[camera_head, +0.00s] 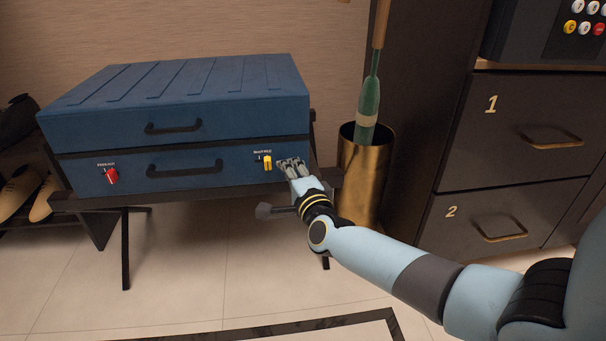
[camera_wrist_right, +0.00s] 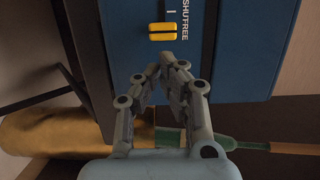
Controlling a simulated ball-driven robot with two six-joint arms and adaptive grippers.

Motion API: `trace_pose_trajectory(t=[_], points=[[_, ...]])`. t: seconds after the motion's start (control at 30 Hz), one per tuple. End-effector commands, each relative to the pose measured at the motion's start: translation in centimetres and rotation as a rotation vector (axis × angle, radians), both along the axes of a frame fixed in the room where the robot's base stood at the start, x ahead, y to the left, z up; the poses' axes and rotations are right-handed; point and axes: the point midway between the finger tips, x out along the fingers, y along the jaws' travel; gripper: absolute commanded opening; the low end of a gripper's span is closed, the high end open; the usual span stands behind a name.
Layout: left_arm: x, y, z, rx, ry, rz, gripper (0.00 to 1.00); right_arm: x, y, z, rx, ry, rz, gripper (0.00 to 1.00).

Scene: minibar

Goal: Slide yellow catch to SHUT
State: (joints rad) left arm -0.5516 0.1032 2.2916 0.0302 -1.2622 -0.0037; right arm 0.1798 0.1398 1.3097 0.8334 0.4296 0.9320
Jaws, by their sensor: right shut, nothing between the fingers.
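The yellow catch (camera_head: 267,163) sits on the front of the lower part of the blue case, near its right end. It also shows in the wrist view (camera_wrist_right: 162,32), toward the FREE end of its small SHUT/FREE label (camera_wrist_right: 186,24). My right gripper (camera_head: 288,163) is just right of the catch in the head view. In the wrist view my right gripper (camera_wrist_right: 160,70) has its fingertips together, with nothing between them and a gap to the catch. My left gripper is in neither view.
The blue case (camera_head: 185,95) rests on a dark rack (camera_head: 125,245). A red switch (camera_head: 111,176) is on its left front, with dark handles in the middle. A brass bin (camera_head: 362,175) holding a green-and-wood item stands close to the right gripper. Dark drawers (camera_head: 510,130) stand farther right.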

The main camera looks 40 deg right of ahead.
Motion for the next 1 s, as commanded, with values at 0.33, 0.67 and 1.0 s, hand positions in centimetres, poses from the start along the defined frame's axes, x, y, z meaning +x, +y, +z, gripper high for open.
trace_pose_trajectory(t=[0.33, 0.67, 1.0], points=[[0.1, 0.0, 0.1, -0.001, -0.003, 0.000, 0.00, 0.3, 0.5, 0.1, 0.000, -0.001, 0.000, 0.00], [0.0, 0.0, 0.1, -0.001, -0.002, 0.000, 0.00, 1.5, 2.5, 0.0, 0.001, 0.000, 0.000, 0.00], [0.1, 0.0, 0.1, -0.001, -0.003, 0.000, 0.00, 1.6, 2.5, 0.0, 0.000, -0.001, 0.001, 0.00]])
